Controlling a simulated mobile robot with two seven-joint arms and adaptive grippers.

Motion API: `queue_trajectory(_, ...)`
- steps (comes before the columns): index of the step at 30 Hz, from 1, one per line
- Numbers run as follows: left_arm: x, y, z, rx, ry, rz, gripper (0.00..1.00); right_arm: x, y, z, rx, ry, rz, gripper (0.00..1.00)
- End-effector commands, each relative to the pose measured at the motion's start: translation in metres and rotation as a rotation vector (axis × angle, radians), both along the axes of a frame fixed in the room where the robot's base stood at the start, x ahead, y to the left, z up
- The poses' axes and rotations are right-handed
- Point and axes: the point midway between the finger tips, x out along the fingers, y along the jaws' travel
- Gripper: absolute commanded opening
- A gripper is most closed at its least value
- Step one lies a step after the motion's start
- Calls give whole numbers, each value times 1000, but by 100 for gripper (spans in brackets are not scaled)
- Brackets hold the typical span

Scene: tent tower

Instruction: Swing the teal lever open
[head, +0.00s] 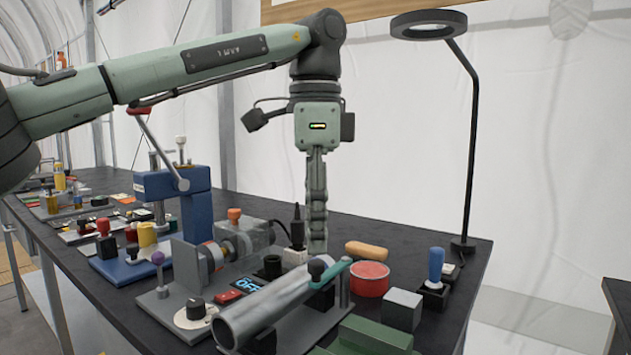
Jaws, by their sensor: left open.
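The teal lever (332,272) is a short bar near the middle of the table. It sits at the far end of a grey metal tube (268,305) on a grey base plate. My left gripper (318,250) points straight down just behind and above the lever. Its fingers show edge-on and look empty, and the jaws are open. I cannot tell whether a fingertip touches the lever. My right gripper is out of view.
A red round tin (369,279), a grey block (403,310) and a blue-handled joystick (435,270) stand to the right. A green block (372,336) is in front. A blue press (172,200) stands at left. A ring lamp (428,24) rises behind.

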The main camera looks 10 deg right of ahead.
Motion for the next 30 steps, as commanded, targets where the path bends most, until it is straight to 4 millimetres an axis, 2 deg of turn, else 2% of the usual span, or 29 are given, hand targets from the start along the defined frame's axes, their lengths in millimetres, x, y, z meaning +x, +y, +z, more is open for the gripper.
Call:
queue_trajectory(1, 0, -1, 14, -2, -4, 2, 41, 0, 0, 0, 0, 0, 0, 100)
queue_trajectory(6, 0, -1, 50, -1, -3, 1, 41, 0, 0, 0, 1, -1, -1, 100)
queue_trajectory(12, 0, -1, 76, 1, -1, 1, 41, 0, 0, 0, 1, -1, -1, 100)
queue_trajectory(17, 0, 0, 84, 0, -1, -1, 41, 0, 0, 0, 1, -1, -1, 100)
queue_trajectory(30, -1, 0, 84, 0, 0, -1, 41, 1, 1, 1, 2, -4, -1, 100)
